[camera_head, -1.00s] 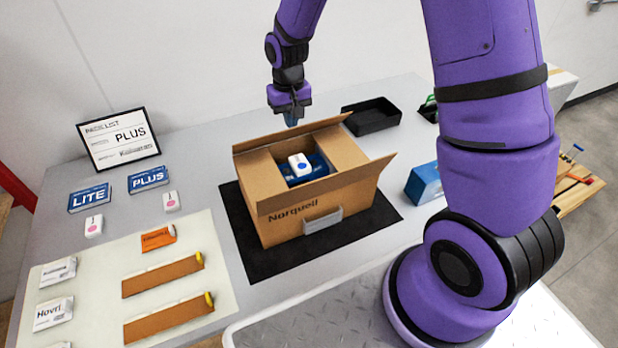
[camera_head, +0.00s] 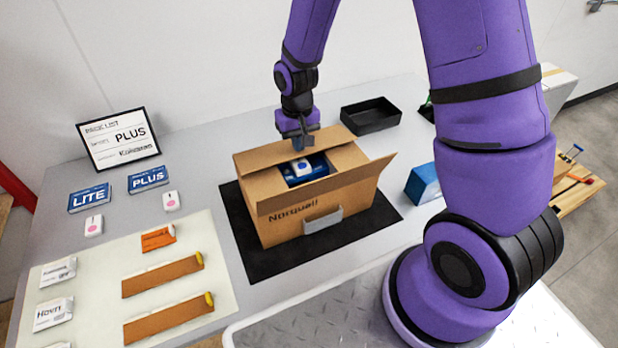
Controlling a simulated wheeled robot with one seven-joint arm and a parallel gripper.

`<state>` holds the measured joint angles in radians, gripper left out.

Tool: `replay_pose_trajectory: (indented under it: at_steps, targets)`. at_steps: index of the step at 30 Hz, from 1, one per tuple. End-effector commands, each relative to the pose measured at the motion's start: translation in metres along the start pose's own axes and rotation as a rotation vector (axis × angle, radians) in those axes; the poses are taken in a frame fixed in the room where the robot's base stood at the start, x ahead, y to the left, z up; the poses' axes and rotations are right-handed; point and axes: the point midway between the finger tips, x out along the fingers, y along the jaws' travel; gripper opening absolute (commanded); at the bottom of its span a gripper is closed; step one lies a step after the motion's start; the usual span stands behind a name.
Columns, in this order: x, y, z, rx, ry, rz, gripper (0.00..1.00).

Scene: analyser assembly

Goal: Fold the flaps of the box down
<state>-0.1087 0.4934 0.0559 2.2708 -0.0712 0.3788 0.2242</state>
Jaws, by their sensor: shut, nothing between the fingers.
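The open brown cardboard box (camera_head: 285,228), marked Norquell, stands on a black mat. Its back flap (camera_head: 262,158) lies tilted inward over the rear of the opening. The left flap (camera_head: 262,187) and right flap (camera_head: 345,158) lie folded inward. The front flap (camera_head: 365,178) stands up and slants outward. Inside, a blue item (camera_head: 318,166) and a white piece (camera_head: 301,166) show, partly covered by the back flap. My gripper (camera_head: 301,146) is shut and empty, pointing down at the back flap; it appears to touch it.
The black mat (camera_head: 248,262) lies around the box. A black tray (camera_head: 371,116) stands behind right, and a blue box (camera_head: 424,183) right of the carton. A framed pack list (camera_head: 118,140), LITE and PLUS boxes and a pale mat with several parts are on the left.

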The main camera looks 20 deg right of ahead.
Motion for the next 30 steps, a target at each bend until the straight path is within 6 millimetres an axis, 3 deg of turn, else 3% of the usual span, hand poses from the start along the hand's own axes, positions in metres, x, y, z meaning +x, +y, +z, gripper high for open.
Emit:
replay_pose_trajectory:
  at_steps: [30]
  targets:
    - [0.0089,0.0004,0.0024,0.0,0.0,0.0,0.0]
